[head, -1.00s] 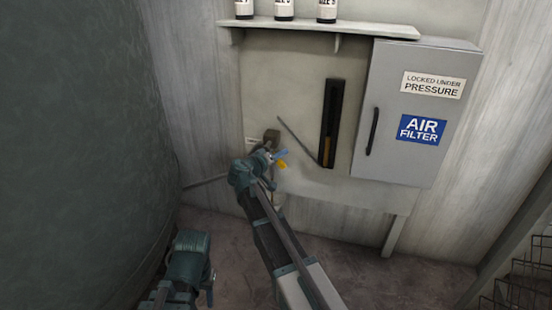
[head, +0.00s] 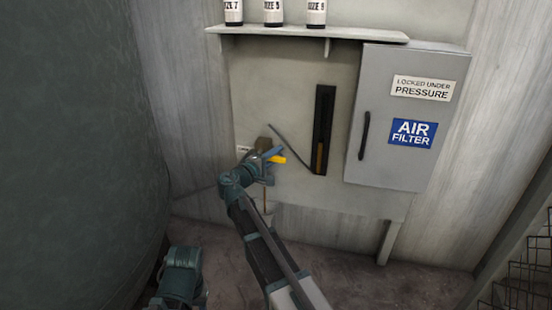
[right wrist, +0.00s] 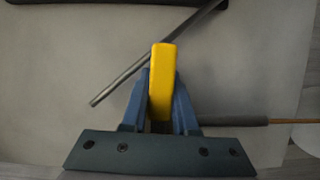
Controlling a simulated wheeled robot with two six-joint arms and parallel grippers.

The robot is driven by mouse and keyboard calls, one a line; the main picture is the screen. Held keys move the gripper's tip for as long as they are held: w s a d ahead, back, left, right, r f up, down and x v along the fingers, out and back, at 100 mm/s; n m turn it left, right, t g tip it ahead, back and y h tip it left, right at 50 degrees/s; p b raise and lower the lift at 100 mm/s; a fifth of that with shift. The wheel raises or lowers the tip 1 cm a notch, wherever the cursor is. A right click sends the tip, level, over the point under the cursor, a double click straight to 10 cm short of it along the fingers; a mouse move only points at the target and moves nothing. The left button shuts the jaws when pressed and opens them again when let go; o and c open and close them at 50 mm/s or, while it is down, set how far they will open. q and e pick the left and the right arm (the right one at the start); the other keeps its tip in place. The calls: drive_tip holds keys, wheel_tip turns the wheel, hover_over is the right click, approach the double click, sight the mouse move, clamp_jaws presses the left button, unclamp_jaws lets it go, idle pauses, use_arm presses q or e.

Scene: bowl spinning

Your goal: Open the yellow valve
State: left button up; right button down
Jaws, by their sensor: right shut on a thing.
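The yellow valve handle (head: 278,159) sticks out at the wall panel, left of the dark vertical gauge. It also shows in the right wrist view (right wrist: 162,80), between the blue fingers. My right gripper (head: 272,154) is shut on the handle, with the handle's end reaching past the fingertips. The valve body is mostly hidden behind my gripper and wrist. My left arm shows only in part at the bottom left, and its gripper cannot be made out.
A grey cabinet (head: 408,120) with a dark handle is right of the gauge (head: 323,130). A thin rod (head: 290,148) slants to the gauge's foot. A shelf (head: 300,33) with bottles is above. A large green tank (head: 70,130) fills the left.

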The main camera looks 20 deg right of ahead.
drive_tip(key=shift+r+n, duration=0.2)
drive_tip(key=shift+n, duration=0.1)
idle(0.4)
drive_tip(key=c, duration=0.7)
unclamp_jaws()
drive_tip(key=v, duration=1.4)
drive_tip(key=shift+d+f, duration=0.1)
drive_tip(key=shift+f, duration=0.05)
